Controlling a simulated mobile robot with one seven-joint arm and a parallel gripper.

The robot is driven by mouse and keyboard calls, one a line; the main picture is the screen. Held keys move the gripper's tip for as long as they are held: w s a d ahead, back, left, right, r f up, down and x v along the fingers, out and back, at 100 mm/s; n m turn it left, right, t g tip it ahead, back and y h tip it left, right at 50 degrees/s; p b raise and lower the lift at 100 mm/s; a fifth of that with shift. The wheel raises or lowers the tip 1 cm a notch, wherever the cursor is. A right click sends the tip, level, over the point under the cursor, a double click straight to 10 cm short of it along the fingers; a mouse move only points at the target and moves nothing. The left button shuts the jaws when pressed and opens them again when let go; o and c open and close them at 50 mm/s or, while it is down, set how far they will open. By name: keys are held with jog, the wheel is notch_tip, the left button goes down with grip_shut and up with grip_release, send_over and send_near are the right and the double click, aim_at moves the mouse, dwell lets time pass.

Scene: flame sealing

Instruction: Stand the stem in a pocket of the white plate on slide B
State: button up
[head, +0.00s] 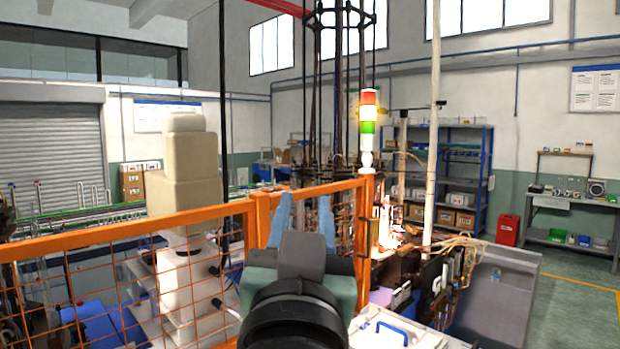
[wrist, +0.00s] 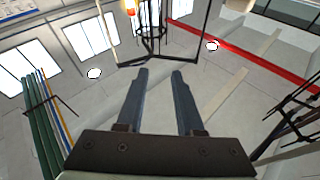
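My gripper (head: 303,222) is raised in front of the orange fence in the head view, its two blue-grey fingers pointing up. In the wrist view my gripper (wrist: 161,75) has its fingers apart with nothing between them. The wrist view looks toward the ceiling and upper windows. I cannot make out the stem, the white plate or slide B in either view.
An orange mesh fence (head: 140,232) crosses in front of me, with machinery behind it. A lit signal tower (head: 367,125) stands beside the fence post. A white panel with a blue handle (head: 392,332) lies low right of my arm. Open floor (head: 570,305) shows at far right.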

jog(key=s+r+n+t, duration=0.1)
jog(key=s+r+t, duration=0.4)
jog(key=s+r, duration=0.4)
jog(key=s, duration=0.4)
jog(key=shift+d+r+n+t, duration=0.2)
jog(key=shift+r+n+t, duration=0.1)
jog(key=shift+n, duration=0.1)
jog(key=shift+y, duration=0.4)
notch_tip(320, 180, down, 5)
jog(key=b, duration=0.4)
jog(key=shift+w+b, duration=0.1)
jog(key=shift+b, duration=0.3)
jog(key=shift+f, duration=0.1)
